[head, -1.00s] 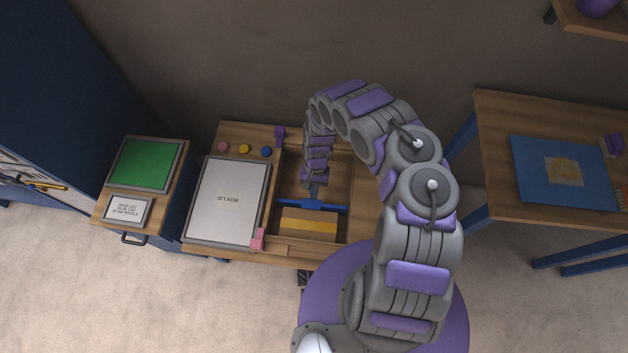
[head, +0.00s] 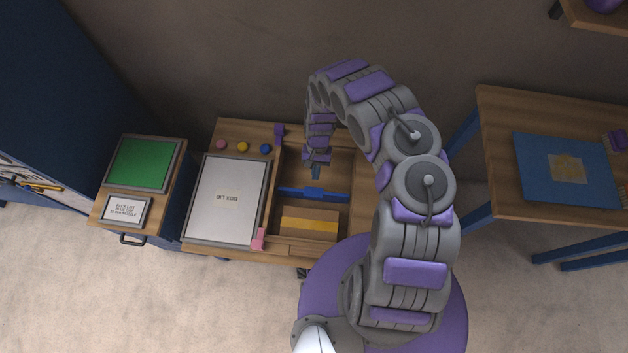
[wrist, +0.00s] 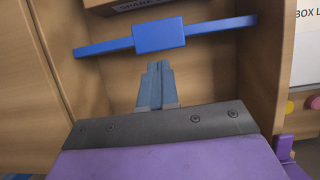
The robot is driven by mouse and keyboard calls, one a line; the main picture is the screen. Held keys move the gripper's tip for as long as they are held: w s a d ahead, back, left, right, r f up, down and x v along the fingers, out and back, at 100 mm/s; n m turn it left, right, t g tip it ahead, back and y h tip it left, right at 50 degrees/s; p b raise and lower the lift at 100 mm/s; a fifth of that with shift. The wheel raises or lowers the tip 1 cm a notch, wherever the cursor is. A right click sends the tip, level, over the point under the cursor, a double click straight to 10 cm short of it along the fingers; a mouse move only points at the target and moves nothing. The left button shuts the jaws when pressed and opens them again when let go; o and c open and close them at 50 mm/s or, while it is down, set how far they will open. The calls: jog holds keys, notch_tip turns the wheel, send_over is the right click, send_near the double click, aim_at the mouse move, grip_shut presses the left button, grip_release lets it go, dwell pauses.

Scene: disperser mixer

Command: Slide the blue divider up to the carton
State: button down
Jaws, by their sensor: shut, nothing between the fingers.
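The blue divider (head: 313,194) spans the wooden box (head: 345,165) crosswise. It has a raised block in its middle, seen in the wrist view (wrist: 158,36). The carton (head: 309,215), tan with a yellow band, sits at the near end of the box. A narrow gap shows between divider and carton; the carton's labelled edge (wrist: 135,4) is at the top of the wrist view. My gripper (head: 315,173) is at the divider's far side, away from the carton. Its fingers (wrist: 157,68) are shut and empty, pointing at the block with a small gap in the picture.
A framed box lid panel (head: 226,200) lies left of the box, with a pink block (head: 258,238) at its corner. Pink, yellow and blue buttons (head: 243,147) sit behind it. The box's far part behind the divider is free apart from my gripper.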

jog(key=w+d+r, duration=0.1)
jog(key=d+r, duration=0.2)
jog(key=r, duration=0.4)
jog(key=w+d+r+h, duration=0.1)
jog(key=d+r, duration=0.2)
jog(key=r, duration=0.4)
jog(key=w+d+r, duration=0.1)
jog(key=d+r, duration=0.1)
jog(key=r, duration=0.5)
jog(key=s+d+r+t, duration=0.1)
jog(key=s+d+r, duration=0.15)
jog(key=r, duration=0.35)
jog(key=s+d+r, duration=0.1)
jog(key=s+r, duration=0.2)
jog(key=r, duration=0.3)
jog(key=s+r+t+b, duration=0.1)
jog(key=s+r+b, duration=0.1)
jog(key=s+r, duration=1)
jog(key=s+a+r+n, duration=0.1)
jog(key=s+r+n, duration=0.1)
jog(key=s, duration=1.3)
jog(key=shift+s+a+t, duration=0.15)
jog(key=shift+a+t, duration=0.15)
jog(key=shift+a, duration=0.05)
